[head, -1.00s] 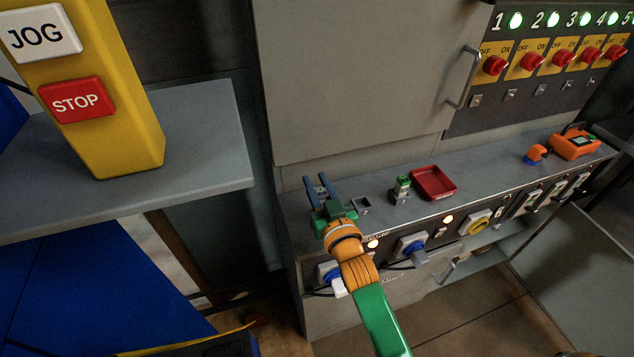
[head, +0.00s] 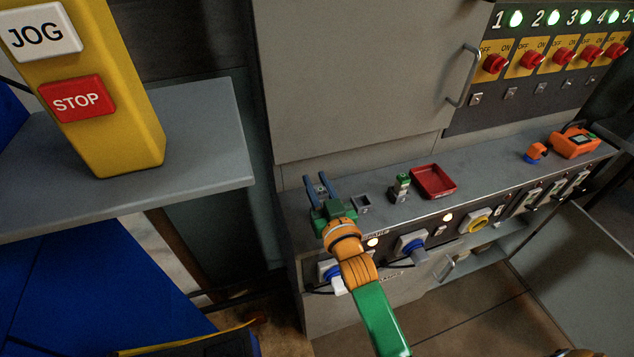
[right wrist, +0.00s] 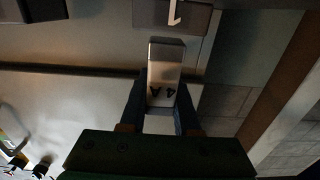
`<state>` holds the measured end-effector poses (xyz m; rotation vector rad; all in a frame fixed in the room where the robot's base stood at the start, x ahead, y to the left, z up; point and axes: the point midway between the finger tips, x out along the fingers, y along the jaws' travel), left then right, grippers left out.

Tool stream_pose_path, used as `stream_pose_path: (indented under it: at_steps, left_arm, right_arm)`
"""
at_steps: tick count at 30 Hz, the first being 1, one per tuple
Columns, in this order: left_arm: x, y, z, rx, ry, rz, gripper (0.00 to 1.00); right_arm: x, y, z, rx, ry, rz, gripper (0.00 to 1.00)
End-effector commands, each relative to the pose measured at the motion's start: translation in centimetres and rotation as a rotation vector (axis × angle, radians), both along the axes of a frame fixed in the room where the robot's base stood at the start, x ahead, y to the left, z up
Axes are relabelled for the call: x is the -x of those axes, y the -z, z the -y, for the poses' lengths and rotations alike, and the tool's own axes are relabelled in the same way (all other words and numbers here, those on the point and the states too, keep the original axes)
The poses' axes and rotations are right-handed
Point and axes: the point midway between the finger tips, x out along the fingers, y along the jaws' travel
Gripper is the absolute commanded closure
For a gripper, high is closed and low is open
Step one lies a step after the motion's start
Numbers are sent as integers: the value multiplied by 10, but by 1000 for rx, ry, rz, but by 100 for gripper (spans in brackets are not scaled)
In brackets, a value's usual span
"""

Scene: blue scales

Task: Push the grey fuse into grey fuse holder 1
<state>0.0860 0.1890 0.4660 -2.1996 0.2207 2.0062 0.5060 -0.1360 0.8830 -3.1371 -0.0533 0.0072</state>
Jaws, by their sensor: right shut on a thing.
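My right gripper (head: 321,184) is over the left end of the grey ledge, its two blue fingers pointing away from me. In the right wrist view, the fingers (right wrist: 160,100) are shut on a small grey fuse (right wrist: 165,70) marked "4 A". A grey block with a white mark (right wrist: 186,18), likely grey fuse holder 1, lies just beyond the fuse's far end. I cannot tell whether they touch. In the head view the fuse is mostly hidden between the fingers. My left gripper is not in view.
A grey open-topped block (head: 362,203) stands right of the gripper. Further right are a small green-topped part (head: 402,180), a red tray (head: 434,182) and an orange device (head: 573,143). The cabinet face (head: 360,80) rises behind the ledge (head: 480,178).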

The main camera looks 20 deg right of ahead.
Motion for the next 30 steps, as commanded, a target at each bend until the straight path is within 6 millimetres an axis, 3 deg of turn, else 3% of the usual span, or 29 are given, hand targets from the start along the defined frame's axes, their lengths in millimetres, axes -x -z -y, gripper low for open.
stream_pose_path:
  at_steps: [26,27,30]
  left_arm:
    - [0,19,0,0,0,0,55]
    - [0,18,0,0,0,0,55]
    - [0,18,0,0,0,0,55]
  right_arm:
    - [0,24,0,0,0,0,100]
    - [0,22,0,0,0,0,61]
    - [0,22,0,0,0,0,35]
